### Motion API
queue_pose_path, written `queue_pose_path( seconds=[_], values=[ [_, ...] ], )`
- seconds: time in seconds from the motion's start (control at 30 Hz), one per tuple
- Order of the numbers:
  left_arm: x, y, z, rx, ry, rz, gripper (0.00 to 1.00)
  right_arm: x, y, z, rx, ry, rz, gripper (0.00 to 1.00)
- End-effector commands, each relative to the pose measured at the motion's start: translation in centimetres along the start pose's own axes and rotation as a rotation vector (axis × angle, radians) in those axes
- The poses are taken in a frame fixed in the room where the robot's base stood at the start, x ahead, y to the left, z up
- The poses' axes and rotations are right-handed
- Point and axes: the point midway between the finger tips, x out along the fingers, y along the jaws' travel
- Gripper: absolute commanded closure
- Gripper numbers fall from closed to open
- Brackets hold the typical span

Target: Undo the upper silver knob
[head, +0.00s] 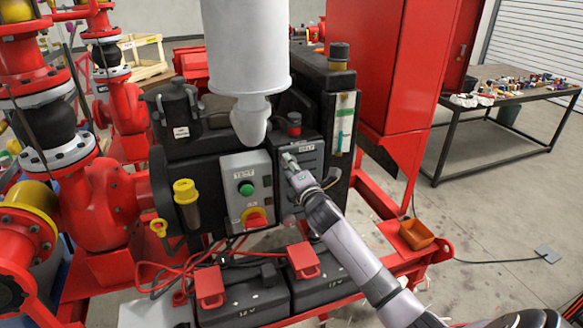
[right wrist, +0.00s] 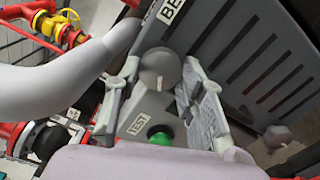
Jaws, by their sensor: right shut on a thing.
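The upper silver knob (right wrist: 158,68) is a round grey knob beside the louvred black cover (right wrist: 245,50), near a white label. In the right wrist view it sits between the two fingers of my right gripper (right wrist: 161,76), which is shut on it. In the head view my right gripper (head: 290,162) is at the upper left of the cover (head: 312,158) and hides the knob. A second silver knob (right wrist: 278,136) shows at the right of the wrist view, clear of the fingers. My left gripper is not in view.
A grey TEST box (head: 247,190) with a green button (head: 246,189) and red-yellow switch stands just left of the cover. A white cylinder (head: 246,45) hangs above. Batteries (head: 243,297) with red cables sit below. A table (head: 510,85) with small items is at right.

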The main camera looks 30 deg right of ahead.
Motion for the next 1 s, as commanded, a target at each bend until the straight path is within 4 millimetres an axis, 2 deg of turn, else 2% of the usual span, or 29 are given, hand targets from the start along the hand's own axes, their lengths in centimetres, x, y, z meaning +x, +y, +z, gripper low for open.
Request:
queue_pose_path(
  seconds=[1.0],
  values=[
    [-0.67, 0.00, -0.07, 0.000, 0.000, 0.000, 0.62, 0.00, 0.04, 0.03, 0.969, -0.001, -0.002, 0.91]
  ],
)
